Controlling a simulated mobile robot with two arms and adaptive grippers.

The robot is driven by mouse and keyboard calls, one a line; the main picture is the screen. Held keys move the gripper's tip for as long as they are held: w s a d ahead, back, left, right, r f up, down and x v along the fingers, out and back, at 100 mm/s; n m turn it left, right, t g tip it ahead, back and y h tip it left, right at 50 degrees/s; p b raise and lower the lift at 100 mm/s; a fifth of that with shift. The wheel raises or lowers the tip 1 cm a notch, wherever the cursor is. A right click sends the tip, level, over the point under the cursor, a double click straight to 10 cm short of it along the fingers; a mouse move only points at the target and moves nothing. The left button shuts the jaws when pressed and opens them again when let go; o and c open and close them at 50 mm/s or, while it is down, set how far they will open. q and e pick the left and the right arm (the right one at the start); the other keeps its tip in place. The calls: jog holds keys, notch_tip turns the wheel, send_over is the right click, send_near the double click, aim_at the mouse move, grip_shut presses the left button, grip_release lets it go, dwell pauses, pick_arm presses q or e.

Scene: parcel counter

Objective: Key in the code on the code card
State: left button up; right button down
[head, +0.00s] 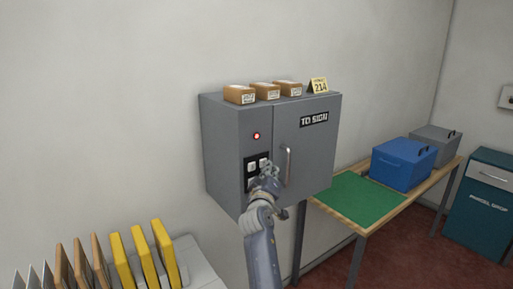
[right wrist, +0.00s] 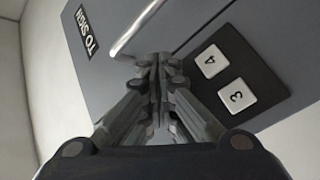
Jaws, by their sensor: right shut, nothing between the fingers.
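The cabinet door is marked TO SIGN and looks closed. A dark keypad (head: 251,160) with white keys is on the cabinet front, left of the door handle. My right gripper (head: 268,170) is shut and empty in front of the keypad, hiding part of it. I cannot tell whether the fingers touch the panel. My left gripper is out of view.
A red light (head: 256,135) glows above the keypad. The door handle (head: 287,166) is close to the gripper. Three small parcels (head: 265,91) lie on the cabinet. A table with a green mat (head: 355,199) and a blue box (head: 403,164) stands right; upright yellow folders (head: 143,254) stand lower left.

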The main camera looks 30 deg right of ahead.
jog(key=shift+w, duration=0.2)
dwell(0.4)
jog(key=shift+s, duration=0.55)
jog(key=shift+p, duration=0.3)
jog(key=s+p, duration=0.3)
jog(key=s, duration=0.3)
jog(key=shift+d, duration=0.25)
jog(key=shift+f, duration=0.1)
dwell(0.4)
